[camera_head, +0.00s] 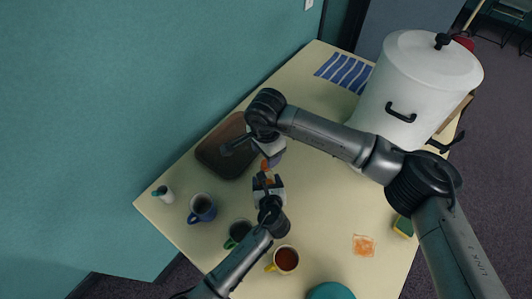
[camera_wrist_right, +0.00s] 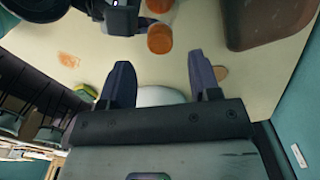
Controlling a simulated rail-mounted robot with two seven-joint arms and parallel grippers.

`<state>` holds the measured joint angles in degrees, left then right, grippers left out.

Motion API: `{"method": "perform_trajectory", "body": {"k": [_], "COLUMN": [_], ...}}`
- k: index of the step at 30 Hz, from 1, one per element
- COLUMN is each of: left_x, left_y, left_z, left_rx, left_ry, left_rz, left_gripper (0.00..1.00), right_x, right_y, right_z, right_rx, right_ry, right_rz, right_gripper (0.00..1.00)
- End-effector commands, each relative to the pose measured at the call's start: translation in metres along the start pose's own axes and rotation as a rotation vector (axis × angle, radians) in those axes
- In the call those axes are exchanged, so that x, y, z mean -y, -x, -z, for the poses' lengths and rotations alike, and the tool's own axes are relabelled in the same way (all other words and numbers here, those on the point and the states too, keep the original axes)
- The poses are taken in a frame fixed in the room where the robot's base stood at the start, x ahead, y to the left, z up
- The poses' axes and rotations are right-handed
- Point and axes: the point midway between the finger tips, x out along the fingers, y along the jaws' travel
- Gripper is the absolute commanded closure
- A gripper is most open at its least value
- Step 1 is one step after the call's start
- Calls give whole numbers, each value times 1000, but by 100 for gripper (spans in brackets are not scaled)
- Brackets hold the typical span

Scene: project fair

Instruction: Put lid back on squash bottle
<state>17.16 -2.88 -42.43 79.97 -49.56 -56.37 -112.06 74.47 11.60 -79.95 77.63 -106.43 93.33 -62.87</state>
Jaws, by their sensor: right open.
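The squash bottle (camera_head: 267,178) shows as a small clear and orange shape near the middle of the table. In the right wrist view, the bottle (camera_wrist_right: 160,8) has orange at its base, a clear part, and an orange round end that looks like the lid (camera_wrist_right: 160,39). I cannot tell whether the lid is seated. My left gripper (camera_head: 268,184) is around the bottle, its fingers at both sides. My right gripper (camera_head: 268,154) is just beyond the lid end; in its wrist view (camera_wrist_right: 162,82) the fingers are apart with nothing between them.
A brown tray (camera_head: 212,158) lies left of the grippers, by the teal wall. A large white pot (camera_head: 415,75) stands at the back right. A blue mug (camera_head: 202,208), a green mug (camera_head: 238,233) and a yellow mug (camera_head: 286,260) stand in front. A sponge (camera_head: 404,227) lies right.

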Motion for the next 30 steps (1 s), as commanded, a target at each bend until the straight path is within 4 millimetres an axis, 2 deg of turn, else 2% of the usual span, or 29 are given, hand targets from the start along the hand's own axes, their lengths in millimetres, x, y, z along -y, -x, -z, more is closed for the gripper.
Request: {"method": "perform_trajectory", "body": {"k": [4, 9, 14, 25, 30], "left_x": [0, 0, 0, 0, 0], "left_y": [0, 0, 0, 0, 0], "left_z": [0, 1, 1, 1, 1], "left_rx": [-1, -1, -1, -1, -1], "left_ry": [0, 0, 0, 0, 0], "left_rz": [0, 0, 0, 0, 0], "left_gripper": [99, 99, 99, 99, 99], "right_x": [0, 1, 0, 0, 0], "right_y": [6, 26, 34, 33, 18], "right_z": [0, 1, 0, 0, 0], "right_rx": [-2, -3, -2, 0, 2], "right_ry": [39, 192, 275, 284, 284], "right_rz": [2, 2, 1, -1, -4], "right_gripper": [47, 47, 47, 47, 47]}}
